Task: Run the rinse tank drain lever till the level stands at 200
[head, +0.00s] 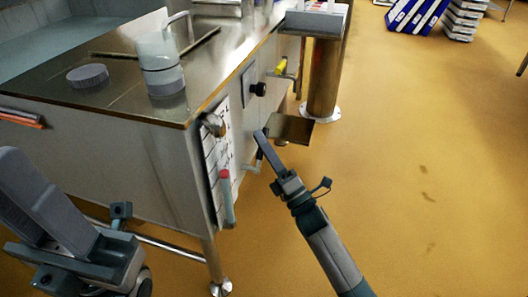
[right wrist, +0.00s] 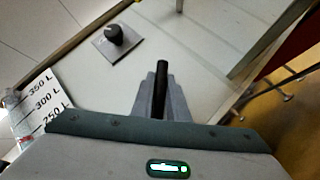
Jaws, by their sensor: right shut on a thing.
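The rinse tank (head: 160,150) is a steel box at the left of the head view. Its front carries a white level scale (head: 215,150) with a clear tube and a red mark (head: 224,174). In the right wrist view the scale (right wrist: 40,108) reads 350 L, 300 L and 250 L; the exact level cannot be read. My right gripper (head: 262,138) is at the tank front, right of the scale, shut on a black lever handle (right wrist: 161,88). The lever's pivot is hidden. My left gripper (head: 45,205) is at the lower left, away from the tank front; its opening is unclear.
A black knob (head: 258,89) on a square plate and a yellow handle (head: 281,66) are on the tank front, beyond my right gripper. A steel column (head: 323,80) stands behind. A white-grey container (head: 160,65) stands on the tank top. The floor (head: 430,170) at right is clear.

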